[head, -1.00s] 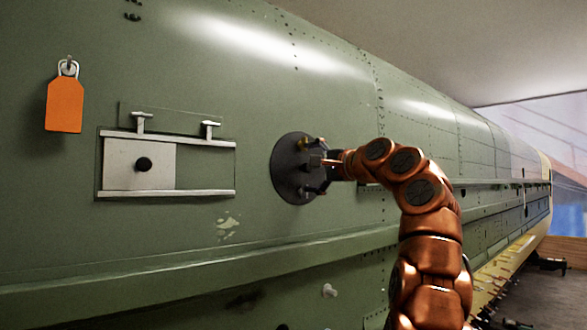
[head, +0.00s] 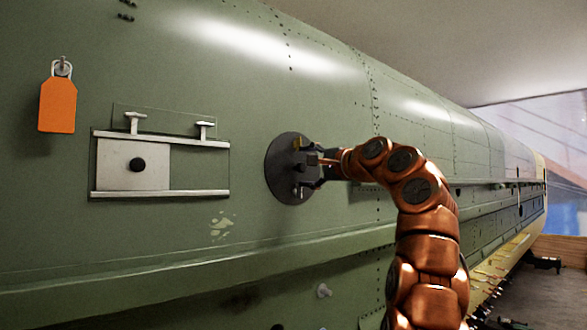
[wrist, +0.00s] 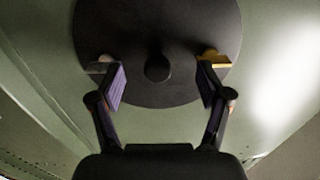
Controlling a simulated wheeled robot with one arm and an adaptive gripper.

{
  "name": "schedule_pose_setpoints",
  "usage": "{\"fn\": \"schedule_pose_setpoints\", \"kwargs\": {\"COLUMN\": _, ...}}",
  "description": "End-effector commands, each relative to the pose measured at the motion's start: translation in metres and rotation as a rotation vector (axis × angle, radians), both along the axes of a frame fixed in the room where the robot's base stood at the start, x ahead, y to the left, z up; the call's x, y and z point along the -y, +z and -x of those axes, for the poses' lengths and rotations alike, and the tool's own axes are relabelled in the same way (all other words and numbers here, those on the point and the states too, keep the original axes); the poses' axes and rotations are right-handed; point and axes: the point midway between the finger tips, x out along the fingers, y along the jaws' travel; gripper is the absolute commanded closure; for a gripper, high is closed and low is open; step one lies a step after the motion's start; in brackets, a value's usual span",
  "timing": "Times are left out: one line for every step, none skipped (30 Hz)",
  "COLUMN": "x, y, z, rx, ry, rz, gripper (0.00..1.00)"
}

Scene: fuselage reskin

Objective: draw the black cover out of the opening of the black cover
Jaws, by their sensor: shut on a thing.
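The black cover (head: 279,178) is a round dark disc against the green skin. In the wrist view the cover (wrist: 160,20) fills the upper middle, with a round black knob (wrist: 157,68) near its centre. A yellow piece (wrist: 214,59) and a silver piece (wrist: 101,67) show at the finger ends. My gripper (head: 301,168) reaches the cover from the right. The exact contact is unclear. The opening is hidden; I cannot tell any gap behind the disc.
Left of the cover is a framed panel with a pale plate (head: 123,173), a dark knob and two T-shaped pins. An orange tag (head: 57,105) hangs at the upper left. A long green ledge (head: 180,255) runs below. Open space lies to the right.

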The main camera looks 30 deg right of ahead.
Motion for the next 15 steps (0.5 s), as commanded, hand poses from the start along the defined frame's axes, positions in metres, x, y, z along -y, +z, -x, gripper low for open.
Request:
{"fn": "schedule_pose_setpoints", "kwargs": {"x": -0.0066, "y": -0.0011, "z": -0.0041, "rx": -0.003, "ry": 0.012, "rz": 0.0, "gripper": 0.59}}
{"fn": "schedule_pose_setpoints", "kwargs": {"x": -0.0067, "y": -0.0011, "z": -0.0036, "rx": -0.003, "ry": 0.012, "rz": 0.001, "gripper": 0.6}}
{"fn": "schedule_pose_setpoints", "kwargs": {"x": -0.0068, "y": -0.0012, "z": -0.0029, "rx": -0.003, "ry": 0.013, "rz": 0.001, "gripper": 0.68}}
{"fn": "schedule_pose_setpoints", "kwargs": {"x": -0.0066, "y": -0.0017, "z": -0.0025, "rx": -0.004, "ry": 0.013, "rz": 0.002, "gripper": 0.76}}
{"fn": "schedule_pose_setpoints", "kwargs": {"x": -0.0066, "y": -0.0022, "z": -0.0021, "rx": -0.006, "ry": 0.013, "rz": 0.002, "gripper": 0.92}}
{"fn": "schedule_pose_setpoints", "kwargs": {"x": -0.0063, "y": -0.0025, "z": -0.0016, "rx": -0.006, "ry": 0.013, "rz": 0.002, "gripper": 1.0}}
{"fn": "schedule_pose_setpoints", "kwargs": {"x": -0.0062, "y": -0.0025, "z": -0.001, "rx": -0.006, "ry": 0.013, "rz": 0.002, "gripper": 1.0}}
{"fn": "schedule_pose_setpoints", "kwargs": {"x": -0.0061, "y": -0.0026, "z": -0.0003, "rx": -0.006, "ry": 0.013, "rz": 0.002, "gripper": 1.0}}
{"fn": "schedule_pose_setpoints", "kwargs": {"x": -0.0059, "y": -0.0025, "z": 0.0005, "rx": -0.006, "ry": 0.012, "rz": 0.002, "gripper": 1.0}}
{"fn": "schedule_pose_setpoints", "kwargs": {"x": -0.0058, "y": -0.0026, "z": 0.0012, "rx": -0.006, "ry": 0.012, "rz": 0.002, "gripper": 1.0}}
{"fn": "schedule_pose_setpoints", "kwargs": {"x": -0.0058, "y": -0.0025, "z": 0.0019, "rx": -0.006, "ry": 0.012, "rz": 0.002, "gripper": 1.0}}
{"fn": "schedule_pose_setpoints", "kwargs": {"x": -0.0056, "y": -0.0026, "z": 0.0028, "rx": -0.007, "ry": 0.012, "rz": 0.002, "gripper": 1.0}}
{"fn": "schedule_pose_setpoints", "kwargs": {"x": -0.0055, "y": -0.0027, "z": 0.0035, "rx": -0.007, "ry": 0.012, "rz": 0.002, "gripper": 1.0}}
{"fn": "schedule_pose_setpoints", "kwargs": {"x": -0.0048, "y": -0.0027, "z": 0.0044, "rx": -0.007, "ry": 0.011, "rz": 0.002, "gripper": 1.0}}
{"fn": "schedule_pose_setpoints", "kwargs": {"x": -0.0044, "y": -0.0026, "z": 0.0055, "rx": -0.007, "ry": 0.01, "rz": 0.002, "gripper": 1.0}}
